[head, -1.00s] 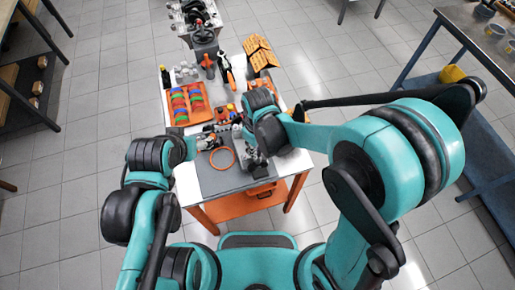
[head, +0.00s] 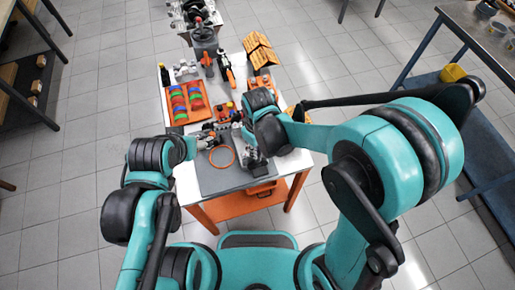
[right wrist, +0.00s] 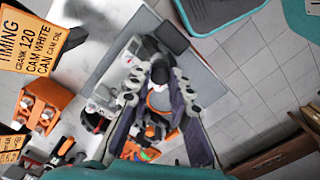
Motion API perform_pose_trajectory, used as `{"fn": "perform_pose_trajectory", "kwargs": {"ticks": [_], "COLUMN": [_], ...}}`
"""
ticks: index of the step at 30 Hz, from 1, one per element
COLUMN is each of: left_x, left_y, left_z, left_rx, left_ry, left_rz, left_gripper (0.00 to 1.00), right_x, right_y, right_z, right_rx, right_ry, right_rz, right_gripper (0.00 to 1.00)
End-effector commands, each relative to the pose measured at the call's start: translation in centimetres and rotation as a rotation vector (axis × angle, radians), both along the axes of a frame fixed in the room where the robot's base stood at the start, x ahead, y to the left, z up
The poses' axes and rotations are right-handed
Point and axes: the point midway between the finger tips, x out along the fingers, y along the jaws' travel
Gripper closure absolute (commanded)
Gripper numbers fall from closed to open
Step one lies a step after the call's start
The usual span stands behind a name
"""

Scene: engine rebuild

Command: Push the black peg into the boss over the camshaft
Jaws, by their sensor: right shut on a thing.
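My right gripper (head: 256,160) is low over the near right part of the grey mat (head: 214,186). In the right wrist view its two fingers (right wrist: 158,92) are shut on the black peg (right wrist: 159,73), whose dark rounded end shows between the tips. A small grey metal assembly stands under and beside the fingers; I cannot tell the boss or the camshaft apart in it, nor whether the peg touches it.
An orange ring (head: 222,156) lies on the mat left of my right gripper. Behind are an orange tray (head: 196,101) of coloured rings, several loose parts and an orange timing sign (right wrist: 35,42). The mat's near left part is clear.

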Motion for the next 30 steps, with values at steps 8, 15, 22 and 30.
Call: {"fn": "perform_pose_trajectory", "kwargs": {"ticks": [8,15,22,30], "left_x": [0.0,0.0,0.0,0.0], "left_y": [0.0,0.0,0.0,0.0], "left_z": [-0.46,-0.79,-0.89,-0.87], "left_rx": [0.0,0.0,0.0,0.0], "left_ry": [0.0,0.0,0.0,0.0], "left_rz": [0.0,0.0,0.0,0.0], "left_gripper": [0.28,0.28,0.28,0.28], "right_x": [0.0,0.0,0.0,0.0], "right_y": [0.0,0.0,0.0,0.0], "right_z": [-0.49,-0.85,-0.95,-0.94], "right_rx": [0.0,0.0,0.0,0.0], "right_ry": [0.0,0.0,0.0,0.0], "right_rz": [0.0,0.0,0.0,0.0], "right_gripper": [1.0,1.0,0.71,0.71]}}
